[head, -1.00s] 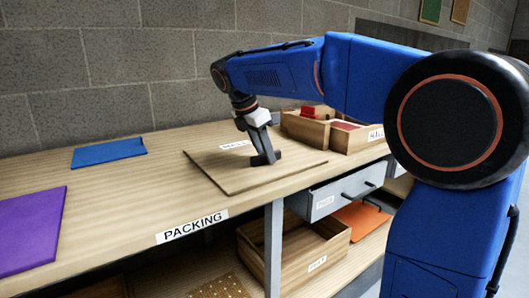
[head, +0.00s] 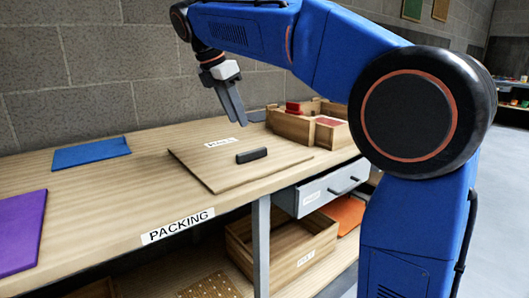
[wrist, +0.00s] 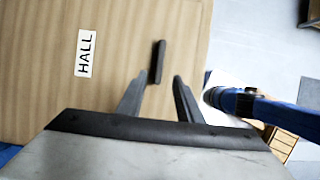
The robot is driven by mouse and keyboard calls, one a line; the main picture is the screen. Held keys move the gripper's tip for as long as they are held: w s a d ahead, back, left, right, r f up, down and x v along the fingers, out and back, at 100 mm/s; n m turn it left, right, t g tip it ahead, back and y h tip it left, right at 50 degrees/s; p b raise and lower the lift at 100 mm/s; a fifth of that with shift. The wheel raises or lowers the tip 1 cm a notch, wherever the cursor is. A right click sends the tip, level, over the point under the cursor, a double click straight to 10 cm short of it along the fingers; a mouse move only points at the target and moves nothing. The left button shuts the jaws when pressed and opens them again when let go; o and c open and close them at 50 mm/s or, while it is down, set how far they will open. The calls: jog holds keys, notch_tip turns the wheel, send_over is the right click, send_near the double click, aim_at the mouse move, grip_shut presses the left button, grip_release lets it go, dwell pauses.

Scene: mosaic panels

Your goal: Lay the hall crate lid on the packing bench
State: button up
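The hall crate lid (head: 215,172) is a flat wooden board with a dark handle bar (head: 252,155) and a white label. It lies flat on the packing bench (head: 100,208), near the bench's right end. In the wrist view the lid (wrist: 40,45) shows its "HALL" label (wrist: 87,53) and the handle (wrist: 157,62). My gripper (head: 236,118) is above the lid, clear of the handle. In the wrist view my gripper (wrist: 160,85) has its two fingers apart with nothing between them.
Wooden crates (head: 308,125) with red items stand behind the lid. A blue panel (head: 91,153) and a purple panel (head: 18,232) lie on the bench's left. A grey drawer (head: 320,190) is under the bench top, above a wooden crate (head: 285,250) on the lower shelf.

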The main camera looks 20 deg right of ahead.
jog(key=shift+s, duration=0.1)
jog(key=s+d+f+m+t+y, duration=0.1)
jog(key=s+d+f+m, duration=0.4)
jog(key=s, duration=0.3)
jog(key=s+d+f+m+y, duration=0.1)
jog(key=s+d+f+m, duration=0.35)
jog(key=s+f, duration=0.2)
jog(key=s+d+f+m+t+y, duration=0.1)
jog(key=s+f+m+t+y, duration=0.1)
jog(key=s+f+m, duration=1)
jog(key=s+f, duration=0.4)
jog(key=f, duration=0.3)
jog(key=shift+s+d, duration=0.3)
jog(key=shift+o, duration=0.3)
jog(key=shift+r, duration=0.1)
